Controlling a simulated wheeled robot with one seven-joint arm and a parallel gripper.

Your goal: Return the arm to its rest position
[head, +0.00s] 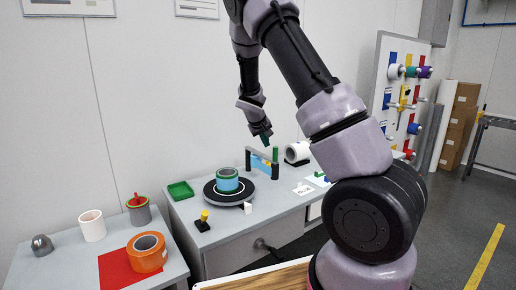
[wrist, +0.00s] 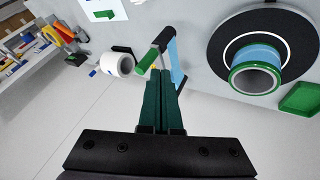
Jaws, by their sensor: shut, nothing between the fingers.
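My arm rises from the lower right of the head view and bends down over the grey bench. The stand's green post (wrist: 147,59) shows just beyond the fingertips. I cannot tell how far apart they are.
A black turntable (head: 229,197) carries a blue and green ring (head: 227,180). A white roll (head: 298,152), green tray (head: 181,190) and yellow-topped black piece (head: 203,222) share the bench. The left table holds an orange roll (head: 147,251) and white cup (head: 92,226). Floor at right is open.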

